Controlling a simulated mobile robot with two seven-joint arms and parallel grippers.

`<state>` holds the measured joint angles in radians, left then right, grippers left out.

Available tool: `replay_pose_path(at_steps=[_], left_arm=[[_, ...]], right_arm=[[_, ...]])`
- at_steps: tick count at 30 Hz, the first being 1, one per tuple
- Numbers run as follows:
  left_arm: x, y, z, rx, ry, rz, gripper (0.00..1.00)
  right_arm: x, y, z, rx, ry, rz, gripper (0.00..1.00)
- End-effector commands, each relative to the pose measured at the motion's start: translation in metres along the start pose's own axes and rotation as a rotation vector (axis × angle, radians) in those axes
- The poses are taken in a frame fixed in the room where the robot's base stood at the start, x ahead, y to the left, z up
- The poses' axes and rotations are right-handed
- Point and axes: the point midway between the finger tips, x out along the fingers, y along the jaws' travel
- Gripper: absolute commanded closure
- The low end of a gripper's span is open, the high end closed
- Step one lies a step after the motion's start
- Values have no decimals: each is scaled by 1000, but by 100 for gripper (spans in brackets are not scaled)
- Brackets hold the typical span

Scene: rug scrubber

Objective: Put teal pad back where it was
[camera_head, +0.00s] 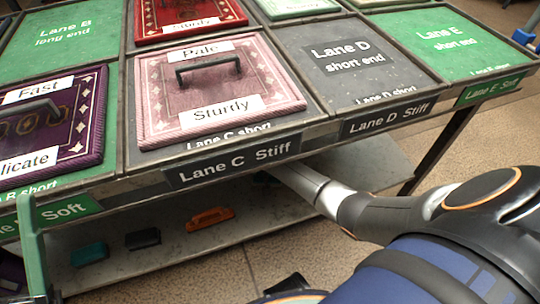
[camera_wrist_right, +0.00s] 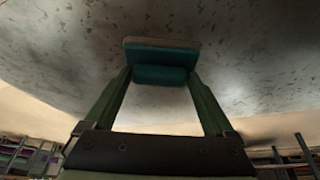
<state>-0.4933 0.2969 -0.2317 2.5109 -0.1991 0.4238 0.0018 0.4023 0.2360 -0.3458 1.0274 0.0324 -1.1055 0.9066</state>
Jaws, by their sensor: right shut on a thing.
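My right gripper (camera_wrist_right: 160,75) is shut on a teal pad (camera_wrist_right: 160,74) with a grey-brown upper layer, held between its green fingertips in the right wrist view. A speckled grey surface lies behind it; I cannot tell whether the pad touches that surface. Another teal block (camera_head: 88,254) lies on the lower shelf (camera_head: 180,258) at the left. One green finger, apparently of my left gripper (camera_head: 32,245), shows at the left edge; its opening cannot be seen.
A black block (camera_head: 143,238) and an orange block (camera_head: 210,218) lie on the lower shelf. Above, the tabletop holds a pink handled rug (camera_head: 255,75) and a purple one (camera_head: 85,120). Lane D (camera_head: 385,85) is bare. The table edge overhangs the shelf.

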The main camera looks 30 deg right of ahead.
Motion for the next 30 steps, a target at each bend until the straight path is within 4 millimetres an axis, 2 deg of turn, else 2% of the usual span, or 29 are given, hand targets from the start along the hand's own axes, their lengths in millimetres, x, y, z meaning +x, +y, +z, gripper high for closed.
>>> replay_pose_path(at_steps=[1,7,14,16,23,30], left_arm=[[-9,5,9,-8,-2,1,50],[-18,10,19,-33,-10,3,50],[-21,12,22,-41,-13,2,50],[-25,14,26,-44,-13,2,50],[-45,28,47,-24,-26,22,50],[-44,30,48,-21,-36,27,50]], right_arm=[[15,3,14,-1,1,1,82],[30,9,43,1,3,-1,82],[36,11,55,0,3,-1,82],[42,13,64,0,2,0,82],[66,12,71,2,4,-1,82],[64,12,70,2,3,-1,82]])
